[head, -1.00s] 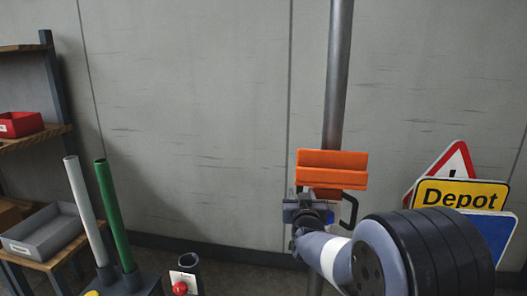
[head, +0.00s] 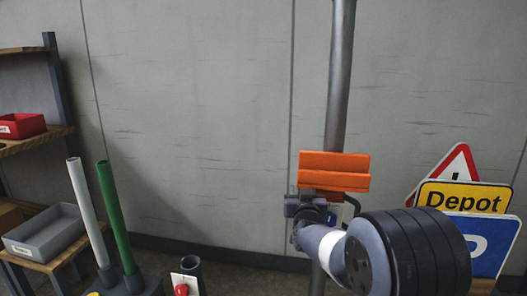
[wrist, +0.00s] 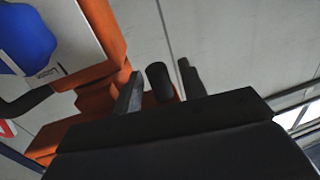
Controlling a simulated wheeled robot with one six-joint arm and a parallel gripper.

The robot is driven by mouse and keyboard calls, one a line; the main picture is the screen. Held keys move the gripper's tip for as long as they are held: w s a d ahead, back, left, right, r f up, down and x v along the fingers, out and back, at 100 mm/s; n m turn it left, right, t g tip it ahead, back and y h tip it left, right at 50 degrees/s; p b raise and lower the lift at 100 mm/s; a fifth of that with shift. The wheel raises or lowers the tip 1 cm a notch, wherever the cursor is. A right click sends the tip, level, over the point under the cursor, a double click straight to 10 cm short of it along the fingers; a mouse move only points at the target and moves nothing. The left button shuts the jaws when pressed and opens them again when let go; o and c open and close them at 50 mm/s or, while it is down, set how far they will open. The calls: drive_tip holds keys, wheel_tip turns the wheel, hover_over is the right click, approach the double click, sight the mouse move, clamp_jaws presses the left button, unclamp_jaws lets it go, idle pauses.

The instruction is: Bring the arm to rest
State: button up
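My gripper (head: 308,205) is just below and at the left of an orange bracket (head: 334,170) on the upright grey pole (head: 340,75). In the wrist view my gripper (wrist: 159,88) has its two fingers apart. A short black cylinder (wrist: 160,82) shows between them, with a gap on each side. Orange parts (wrist: 105,35) of the bracket lie at the left of the wrist view, close to the fingers. Whether the gripper touches the bracket cannot be told.
Signs lean at the right: a red-edged triangle (head: 459,163), a yellow Depot sign (head: 463,186) and a blue sign (head: 500,240). At the left are a white tube (head: 85,205), a green tube (head: 117,220) and a shelf with a red bin (head: 22,126). The wall between is bare.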

drive_tip(key=s, duration=1)
drive_tip(key=w, duration=1)
drive_tip(key=shift+w, duration=0.3)
drive_tip(key=shift+s+d+p, duration=0.3)
drive_tip(key=shift+s+d, duration=0.35)
drive_tip(key=shift+s, duration=0.25)
